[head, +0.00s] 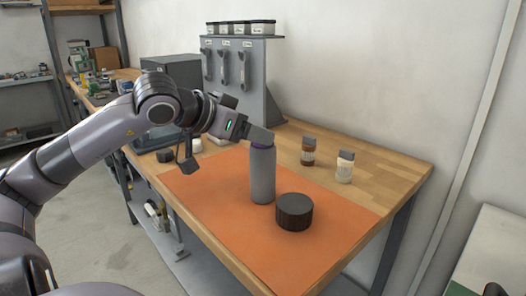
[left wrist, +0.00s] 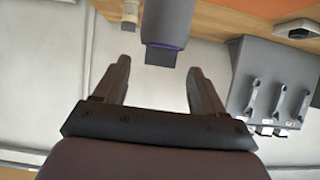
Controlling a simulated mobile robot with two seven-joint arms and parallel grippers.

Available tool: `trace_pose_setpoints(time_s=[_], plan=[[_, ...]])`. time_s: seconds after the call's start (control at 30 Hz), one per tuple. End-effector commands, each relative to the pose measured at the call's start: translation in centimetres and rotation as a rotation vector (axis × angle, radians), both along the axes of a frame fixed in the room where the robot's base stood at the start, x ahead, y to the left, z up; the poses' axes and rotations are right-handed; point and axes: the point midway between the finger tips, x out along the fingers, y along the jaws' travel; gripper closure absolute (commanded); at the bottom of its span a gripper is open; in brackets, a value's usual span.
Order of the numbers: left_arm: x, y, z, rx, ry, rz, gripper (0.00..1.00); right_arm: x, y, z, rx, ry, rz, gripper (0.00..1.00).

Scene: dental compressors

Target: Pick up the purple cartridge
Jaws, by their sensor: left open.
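The cartridge (head: 262,178) is a tall grey cylinder with a purple ring near its top, standing upright on the orange mat (head: 325,238). In the left wrist view, the cartridge (left wrist: 167,22) shows its purple ring and a dark square end. My left gripper (head: 256,135) is at the cartridge's top in the head view and partly hides it. In the left wrist view, my left gripper (left wrist: 160,67) is open, with the dark end just ahead of and between its fingertips. I cannot tell whether they touch. My right gripper is not in view.
A dark round ribbed puck (head: 294,211) stands close to the right of the cartridge. A brown bottle (head: 308,151) and a cream bottle (head: 345,166) stand behind it on the wooden bench (head: 385,180). A grey rack (head: 243,75) stands at the back. The mat's front is clear.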

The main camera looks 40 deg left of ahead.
Motion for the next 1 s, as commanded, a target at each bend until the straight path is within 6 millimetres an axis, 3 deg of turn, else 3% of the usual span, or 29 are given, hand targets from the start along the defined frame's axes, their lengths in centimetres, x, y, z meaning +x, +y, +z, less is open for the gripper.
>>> trace_pose_setpoints(time_s=[0.2,0.53,0.57,0.77,1.0], plan=[[1.7,-0.1,-1.0,0.002,0.003,0.0,0.3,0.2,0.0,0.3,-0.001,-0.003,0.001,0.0],[2.1,-0.2,-1.2,0.0,0.0,-0.001,0.3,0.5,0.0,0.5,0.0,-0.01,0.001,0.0],[2.1,-0.2,-1.2,0.0,0.0,-0.001,0.36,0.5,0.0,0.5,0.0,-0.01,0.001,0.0],[2.1,-0.2,-1.2,0.0,0.0,-0.001,1.0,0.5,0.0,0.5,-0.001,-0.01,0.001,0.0],[2.1,-0.2,-1.1,-0.001,-0.001,-0.001,1.0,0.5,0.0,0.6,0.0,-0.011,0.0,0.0]])
